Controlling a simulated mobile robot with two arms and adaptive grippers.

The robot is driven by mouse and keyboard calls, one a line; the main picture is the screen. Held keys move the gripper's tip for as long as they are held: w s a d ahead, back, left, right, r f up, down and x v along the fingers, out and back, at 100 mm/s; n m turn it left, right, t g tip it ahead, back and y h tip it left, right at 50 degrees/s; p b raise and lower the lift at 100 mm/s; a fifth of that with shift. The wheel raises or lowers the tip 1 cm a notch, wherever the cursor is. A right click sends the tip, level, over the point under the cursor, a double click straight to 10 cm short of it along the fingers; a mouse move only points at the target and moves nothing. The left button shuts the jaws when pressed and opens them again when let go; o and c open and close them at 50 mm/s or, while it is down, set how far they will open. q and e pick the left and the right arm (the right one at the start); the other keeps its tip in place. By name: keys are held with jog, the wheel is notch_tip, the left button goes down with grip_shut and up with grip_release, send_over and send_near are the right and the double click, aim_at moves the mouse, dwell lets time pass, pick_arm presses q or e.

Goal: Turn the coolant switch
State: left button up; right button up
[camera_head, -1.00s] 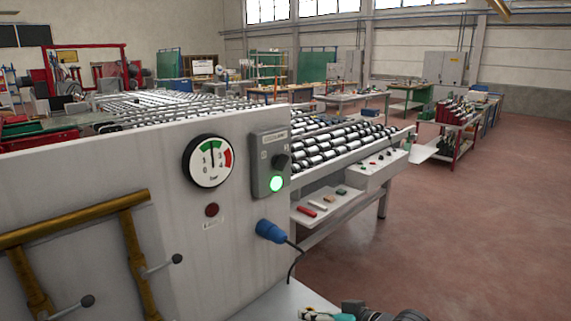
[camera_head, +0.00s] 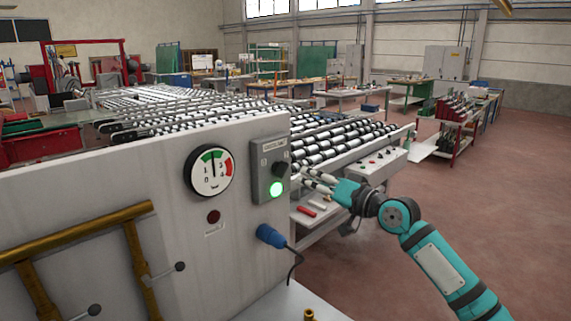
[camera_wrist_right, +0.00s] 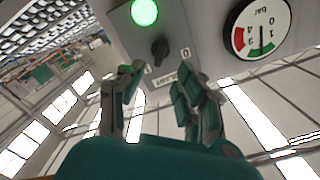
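The coolant switch is a dark rotary knob (camera_head: 280,168) on a grey control box (camera_head: 262,172) at the right end of the machine's front panel. A lit green lamp (camera_head: 276,189) sits below it. In the wrist view, turned upside down, the knob (camera_wrist_right: 160,50) stands between the marks 0 and 1, near a coolant label (camera_wrist_right: 172,78). My right gripper (camera_head: 304,179) is just right of the box. Its two fingers (camera_wrist_right: 158,85) are spread, with the knob ahead of the gap and apart from them. My left gripper is out of view.
A pressure gauge (camera_head: 209,171) and a dark red button (camera_head: 213,217) are left of the box. A blue plug (camera_head: 270,236) with a cable juts out below. Brass pipes (camera_head: 75,232) with levers cross the panel's left. A roller conveyor (camera_head: 340,142) lies behind.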

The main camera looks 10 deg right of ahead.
aim_at(285, 171)
jog(key=p+x, duration=0.2)
jog(key=x, duration=0.7)
jog(key=shift+s, duration=0.1)
grip_shut()
